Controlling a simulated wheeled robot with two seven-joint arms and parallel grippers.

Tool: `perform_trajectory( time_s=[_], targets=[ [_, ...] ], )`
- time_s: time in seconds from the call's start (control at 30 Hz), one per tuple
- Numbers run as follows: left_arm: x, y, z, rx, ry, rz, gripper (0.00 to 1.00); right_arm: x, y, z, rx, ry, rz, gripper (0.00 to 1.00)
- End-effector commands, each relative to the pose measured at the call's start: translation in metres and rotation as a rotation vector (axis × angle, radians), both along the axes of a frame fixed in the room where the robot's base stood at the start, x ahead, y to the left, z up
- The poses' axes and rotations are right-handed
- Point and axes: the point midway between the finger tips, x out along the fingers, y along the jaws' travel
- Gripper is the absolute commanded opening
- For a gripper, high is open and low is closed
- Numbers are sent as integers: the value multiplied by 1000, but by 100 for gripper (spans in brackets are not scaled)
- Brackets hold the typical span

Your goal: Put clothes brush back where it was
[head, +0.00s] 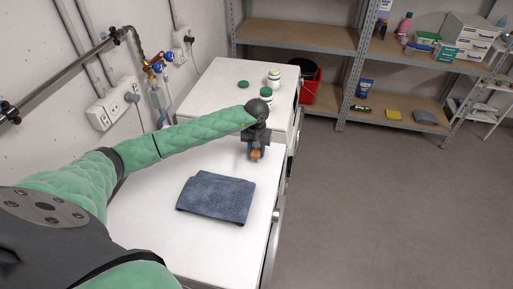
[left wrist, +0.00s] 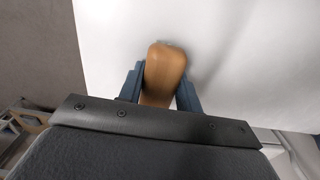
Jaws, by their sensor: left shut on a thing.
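The clothes brush (left wrist: 165,72) shows a smooth brown wooden back in the left wrist view, between the two blue fingers. In the head view its brown end (head: 256,154) shows just below my left gripper (head: 256,148). My left gripper (left wrist: 160,88) is shut on the brush, over the white machine top near its right edge. I cannot tell whether the brush touches the top. The brush's bristles are hidden. My right gripper is not in view.
A folded blue cloth (head: 216,197) lies on the near white machine top (head: 150,215). Jars with green lids (head: 274,79) and a loose green lid (head: 243,84) are on the far machine. A red bucket (head: 309,88) and shelves (head: 300,35) stand behind. The floor at right is clear.

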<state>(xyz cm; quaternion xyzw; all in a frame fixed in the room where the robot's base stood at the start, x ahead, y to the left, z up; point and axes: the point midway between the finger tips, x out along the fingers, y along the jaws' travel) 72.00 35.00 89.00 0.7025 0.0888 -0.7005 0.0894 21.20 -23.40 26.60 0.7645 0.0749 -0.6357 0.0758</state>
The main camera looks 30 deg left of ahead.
Motion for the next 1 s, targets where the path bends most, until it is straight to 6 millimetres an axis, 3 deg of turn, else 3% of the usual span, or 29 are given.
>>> perform_trajectory(
  time_s=[0.57, 0.6, 0.7, 1.0],
  targets=[
    [0, 0, -4, 0, 0, 1, 16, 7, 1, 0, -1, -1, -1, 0],
    [0, 0, -3, 0, 0, 1, 36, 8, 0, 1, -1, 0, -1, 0],
    [0, 0, -3, 0, 0, 1, 56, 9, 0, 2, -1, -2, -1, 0],
    [0, 0, -3, 0, 0, 1, 56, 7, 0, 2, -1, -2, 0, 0]
  ],
)
